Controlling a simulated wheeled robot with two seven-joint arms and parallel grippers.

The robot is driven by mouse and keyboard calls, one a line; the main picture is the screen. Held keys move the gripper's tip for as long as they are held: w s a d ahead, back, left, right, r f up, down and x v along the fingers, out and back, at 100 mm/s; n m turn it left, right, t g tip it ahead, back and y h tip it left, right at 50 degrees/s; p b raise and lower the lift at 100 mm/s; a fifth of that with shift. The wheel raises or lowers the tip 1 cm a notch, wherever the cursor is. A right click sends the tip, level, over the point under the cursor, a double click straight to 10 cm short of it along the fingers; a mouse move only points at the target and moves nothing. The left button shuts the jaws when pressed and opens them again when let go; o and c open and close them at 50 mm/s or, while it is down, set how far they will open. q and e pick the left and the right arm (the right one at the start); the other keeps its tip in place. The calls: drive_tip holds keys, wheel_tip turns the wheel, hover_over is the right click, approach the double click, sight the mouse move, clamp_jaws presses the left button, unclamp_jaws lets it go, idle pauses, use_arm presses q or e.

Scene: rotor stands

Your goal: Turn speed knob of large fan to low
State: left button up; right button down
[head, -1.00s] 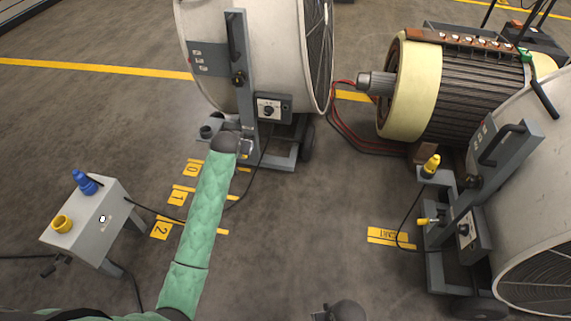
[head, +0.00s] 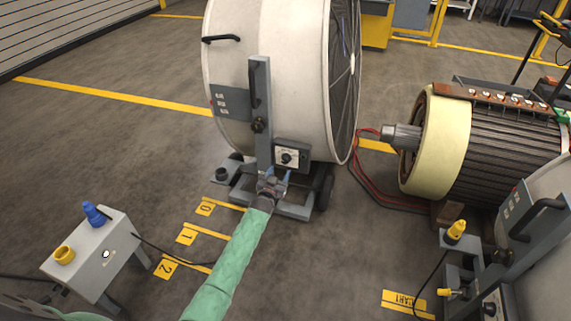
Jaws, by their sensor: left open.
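A large white drum fan (head: 265,75) stands at top centre on a grey wheeled frame. Its speed knob (head: 287,158) is a small dark dial on a pale plate in a grey control box (head: 305,153) low on the frame. The marks around the dial are too small to read. My left gripper (head: 277,175) is open just below and in front of the box, with its fingers pointing up toward the knob. I see nothing between the fingers, and whether they touch the box is unclear. My right gripper is out of view.
A second drum fan (head: 545,200) stands at the right edge, with a similar control box. A large motor (head: 490,145) stands between the fans. A grey stand (head: 95,255) with blue and yellow caps is at left. Floor labels and cables lie near my left arm.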

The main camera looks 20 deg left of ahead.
sight(285, 161)
use_arm(q)
drive_tip(key=shift+w+d+b, duration=0.1)
drive_tip(key=shift+w+b, duration=0.2)
drive_tip(key=shift+w, duration=3.35)
drive_tip(key=c, duration=1)
